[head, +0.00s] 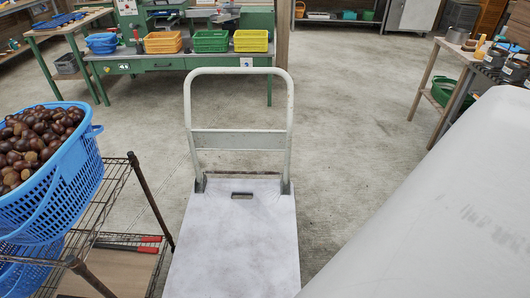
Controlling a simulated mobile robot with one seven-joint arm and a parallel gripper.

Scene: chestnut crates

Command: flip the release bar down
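A platform trolley stands in the middle of the head view. Its flat pale deck (233,245) runs out of the bottom of the picture and is bare, with a dark slot near its far end. Its grey tube handle (240,71) stands upright at the far end of the deck, with a flat cross panel (240,139) between the uprights. Dark brackets (199,185) join the handle's feet to the deck. My gripper is not in view.
A wire rack (110,200) stands close on the left, with a blue basket of chestnuts (62,190) on top. A green workbench (160,62) with coloured bins stands behind. A wooden table (440,80) is at right. Concrete floor (345,120) around the handle is clear.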

